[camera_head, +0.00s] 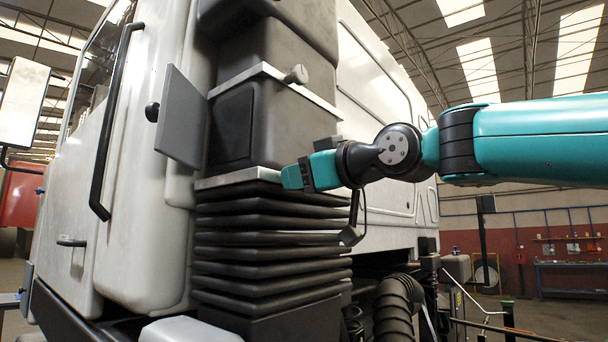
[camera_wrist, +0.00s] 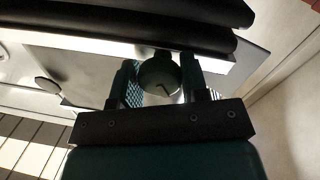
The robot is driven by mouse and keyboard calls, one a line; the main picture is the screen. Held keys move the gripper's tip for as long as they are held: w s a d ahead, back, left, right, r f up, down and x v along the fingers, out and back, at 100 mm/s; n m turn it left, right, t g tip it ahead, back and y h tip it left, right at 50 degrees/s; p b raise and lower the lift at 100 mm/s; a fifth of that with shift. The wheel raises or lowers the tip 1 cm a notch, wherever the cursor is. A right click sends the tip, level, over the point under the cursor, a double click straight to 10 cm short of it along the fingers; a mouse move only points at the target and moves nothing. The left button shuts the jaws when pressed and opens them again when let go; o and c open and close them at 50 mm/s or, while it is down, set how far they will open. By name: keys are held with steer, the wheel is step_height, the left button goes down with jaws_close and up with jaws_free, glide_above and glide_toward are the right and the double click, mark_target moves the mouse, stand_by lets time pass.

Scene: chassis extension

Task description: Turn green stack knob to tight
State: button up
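In the wrist view, a round, dark greenish-grey knob (camera_wrist: 160,77) with a mark on its face sits between the two fingers of my gripper (camera_wrist: 159,72). The fingers stand apart, one on each side, and the knob nearly fills the gap. I cannot tell whether they press on it or only surround it. In the head view, my gripper (camera_head: 286,178) is at the pale lower bracket (camera_head: 235,178) of the black stack, just above the ribbed bellows (camera_head: 265,240). The knob there is hidden by the gripper.
A second grey knob (camera_head: 297,74) sticks out from the upper bracket (camera_head: 270,72). A grey flat plate (camera_head: 182,117) stands left of the stack, beside the white cab (camera_head: 150,200). A thin black bracket (camera_head: 352,225) hangs close below my wrist. Open room lies at the right.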

steer(key=c, duration=0.4)
steer(key=shift+m, duration=1.6)
steer(key=o, duration=0.9)
steer(key=shift+d+b, duration=0.15)
steer(key=shift+b, duration=0.15)
steer(key=shift+r+b+v, duration=0.2)
steer(key=shift+b+v, duration=1.4)
steer(key=shift+v, duration=2.7)
steer(key=shift+r+b+v, duration=0.2)
steer(key=shift+b+v, duration=1.4)
steer(key=shift+v, duration=2.7)
